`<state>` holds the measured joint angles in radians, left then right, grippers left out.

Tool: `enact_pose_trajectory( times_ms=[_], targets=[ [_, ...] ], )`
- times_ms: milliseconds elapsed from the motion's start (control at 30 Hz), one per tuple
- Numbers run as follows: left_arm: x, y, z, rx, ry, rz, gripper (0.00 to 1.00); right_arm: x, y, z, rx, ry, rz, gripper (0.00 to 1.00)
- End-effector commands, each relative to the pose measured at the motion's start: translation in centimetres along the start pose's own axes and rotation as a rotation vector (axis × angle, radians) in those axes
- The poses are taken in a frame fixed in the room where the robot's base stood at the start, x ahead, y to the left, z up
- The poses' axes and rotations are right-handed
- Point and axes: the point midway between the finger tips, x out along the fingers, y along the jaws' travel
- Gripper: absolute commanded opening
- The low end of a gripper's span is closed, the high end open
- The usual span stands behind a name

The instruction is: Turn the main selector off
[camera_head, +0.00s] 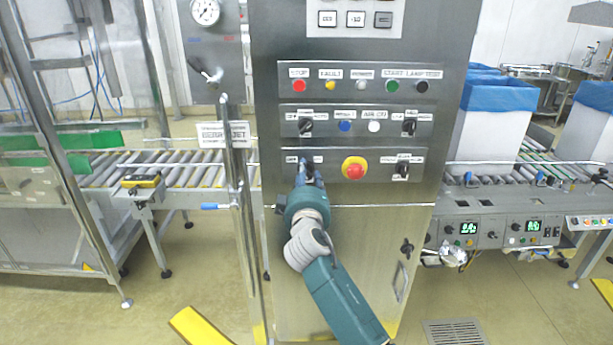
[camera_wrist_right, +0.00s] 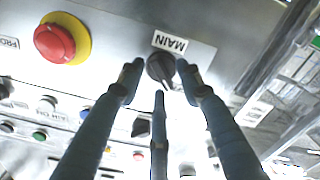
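The main selector is a round dark knob (camera_wrist_right: 160,68) by a label reading MAIN, seen upside down in the right wrist view. In the head view it is at the left of the lowest panel row, mostly hidden by my right gripper (camera_head: 306,174). In the right wrist view my right gripper (camera_wrist_right: 159,72) has its fingertips on both sides of the knob, with narrow gaps showing; the third finger is beside it. I cannot tell whether any finger touches it. The knob's exact setting is unclear. My left gripper is not in view.
A red emergency stop button (camera_head: 354,168) on a yellow ring sits right of the selector. Another dark selector (camera_head: 402,171) is farther right. Rows of buttons and selectors (camera_head: 355,122) lie above. A metal post with a handle (camera_head: 230,150) stands left of the cabinet.

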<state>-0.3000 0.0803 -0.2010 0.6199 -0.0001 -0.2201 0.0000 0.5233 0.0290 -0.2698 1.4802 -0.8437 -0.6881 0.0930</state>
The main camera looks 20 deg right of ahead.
Motion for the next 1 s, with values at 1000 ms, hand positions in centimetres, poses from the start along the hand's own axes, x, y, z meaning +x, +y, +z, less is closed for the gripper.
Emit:
enact_pose_trajectory(
  times_ms=[1000],
  targets=[
    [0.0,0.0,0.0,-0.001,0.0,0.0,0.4,-11.9,0.0,0.0,0.001,0.001,0.0,0.35]
  ],
)
